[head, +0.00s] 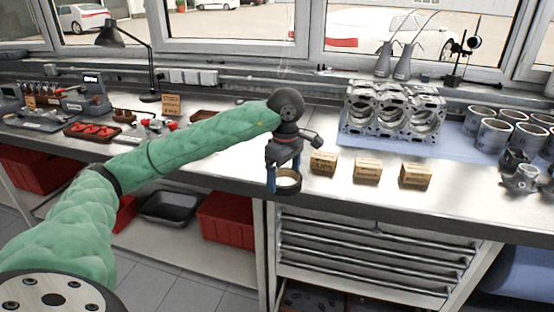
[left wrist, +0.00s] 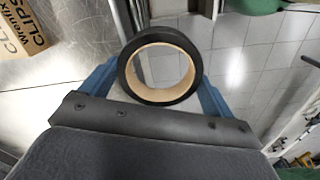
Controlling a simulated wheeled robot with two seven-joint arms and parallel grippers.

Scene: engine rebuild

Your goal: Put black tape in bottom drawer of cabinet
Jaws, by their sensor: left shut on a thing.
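My left gripper (head: 284,180) is shut on a roll of black tape (head: 289,188) and holds it just off the front edge of the workbench. In the left wrist view the black tape (left wrist: 123,75) sits between the two blue fingers, its tan core ring facing the camera. The cabinet (head: 370,250) stands under the bench, below and right of the gripper, with several grey drawers. Its bottom drawer (head: 312,297) appears pulled out at the lower edge of the head view, with dark items inside; it is partly cut off. My right gripper is not in view.
Several small cardboard boxes (head: 367,168) stand near the bench edge, right of the gripper. An engine block (head: 392,112) and metal cylinders (head: 494,135) stand behind. Red bins (head: 228,218) and a black tray (head: 170,206) sit on the lower shelf at left. Floor in front is clear.

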